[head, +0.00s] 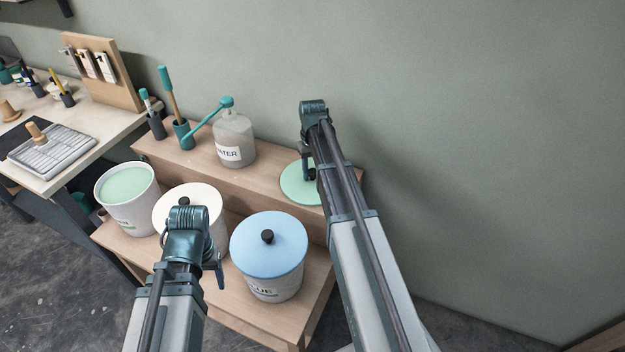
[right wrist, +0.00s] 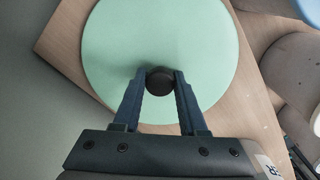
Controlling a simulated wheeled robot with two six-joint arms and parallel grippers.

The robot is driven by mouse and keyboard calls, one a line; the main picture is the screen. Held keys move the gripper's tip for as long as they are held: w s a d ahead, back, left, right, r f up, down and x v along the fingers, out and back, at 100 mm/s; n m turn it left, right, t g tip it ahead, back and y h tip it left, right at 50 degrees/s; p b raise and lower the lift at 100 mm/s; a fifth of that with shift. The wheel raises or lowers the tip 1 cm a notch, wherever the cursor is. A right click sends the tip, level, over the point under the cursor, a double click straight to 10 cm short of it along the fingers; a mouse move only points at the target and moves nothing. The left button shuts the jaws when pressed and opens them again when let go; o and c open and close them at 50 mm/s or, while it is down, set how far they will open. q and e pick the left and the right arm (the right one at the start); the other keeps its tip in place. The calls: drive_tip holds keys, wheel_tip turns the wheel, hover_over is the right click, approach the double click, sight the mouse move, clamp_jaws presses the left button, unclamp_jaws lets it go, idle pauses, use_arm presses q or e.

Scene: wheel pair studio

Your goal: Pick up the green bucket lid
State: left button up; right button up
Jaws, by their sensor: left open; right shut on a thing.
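The green bucket lid (head: 299,184) lies on the upper wooden step at the right, partly hidden by my right arm. In the right wrist view the lid (right wrist: 160,40) is a pale green disc with a black knob (right wrist: 160,81). My right gripper (right wrist: 160,84) is shut on that knob, one finger on each side; it also shows in the head view (head: 309,174). The open green bucket (head: 128,203), filled with green, stands at the left of the lower step. My left gripper (head: 212,278) is open over the front of the step, near the white-lidded bucket.
A blue-lidded bucket (head: 268,252) and a white-lidded bucket (head: 190,203) stand on the lower step (head: 222,294). A water bottle (head: 234,140) and a cup with a tool (head: 183,133) stand on the upper step. A wall rises close behind.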

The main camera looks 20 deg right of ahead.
clamp_jaws()
